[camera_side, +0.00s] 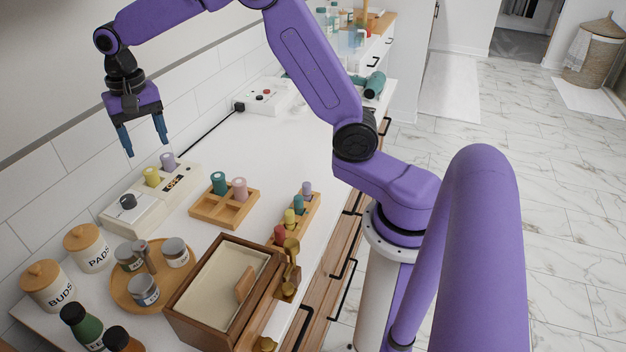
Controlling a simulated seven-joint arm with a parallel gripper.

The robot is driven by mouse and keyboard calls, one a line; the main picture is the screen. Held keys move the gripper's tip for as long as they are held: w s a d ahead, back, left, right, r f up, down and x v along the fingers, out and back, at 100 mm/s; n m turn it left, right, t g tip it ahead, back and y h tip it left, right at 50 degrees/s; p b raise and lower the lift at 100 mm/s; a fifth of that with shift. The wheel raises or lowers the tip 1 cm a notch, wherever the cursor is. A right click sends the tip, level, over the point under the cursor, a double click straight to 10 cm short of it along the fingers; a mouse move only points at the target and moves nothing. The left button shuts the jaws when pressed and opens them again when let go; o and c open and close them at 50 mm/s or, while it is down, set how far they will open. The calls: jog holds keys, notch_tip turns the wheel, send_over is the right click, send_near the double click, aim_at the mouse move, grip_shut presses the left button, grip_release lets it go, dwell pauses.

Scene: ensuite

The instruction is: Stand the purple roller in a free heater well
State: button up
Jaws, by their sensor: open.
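The cream heater (148,205) lies along the wall, with a dark knob (128,202) at its near end. A lavender-purple roller (168,161) stands upright at its far end, and a yellow roller (151,177) stands beside it. Another light purple roller (307,188) stands at the far end of a narrow wooden rack (275,238). My gripper (147,147) is open and empty, pointing down, and appears above the far end of the heater, apart from the rollers. Free wells are too small to make out.
A wooden tray (203,211) holds a teal roller (218,183) and a pink roller (239,188). Teal, yellow and red rollers share the narrow rack. A wooden box (178,313), a round tray of jars (120,290) and canisters (86,248) crowd the front. The counter's far middle is clear.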

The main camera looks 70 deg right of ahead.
jog(key=s+a+r+n, duration=0.15)
jog(key=s+n, duration=0.25)
jog(key=s, duration=0.5)
jog(key=s+a+n, duration=0.3)
jog(key=s+n, duration=0.2)
jog(key=s, duration=0.3)
jog(key=s+d+f+n, duration=0.2)
jog(key=s+d+n, duration=0.1)
jog(key=s, duration=0.6)
jog(key=s+d+f+n, duration=0.1)
jog(key=s+d+n, duration=0.2)
jog(key=s+n, duration=0.3)
jog(key=s, duration=0.4)
jog(key=shift+f+n, duration=0.3)
jog(key=shift+f, duration=0.1)
jog(key=shift+w+d, duration=0.1)
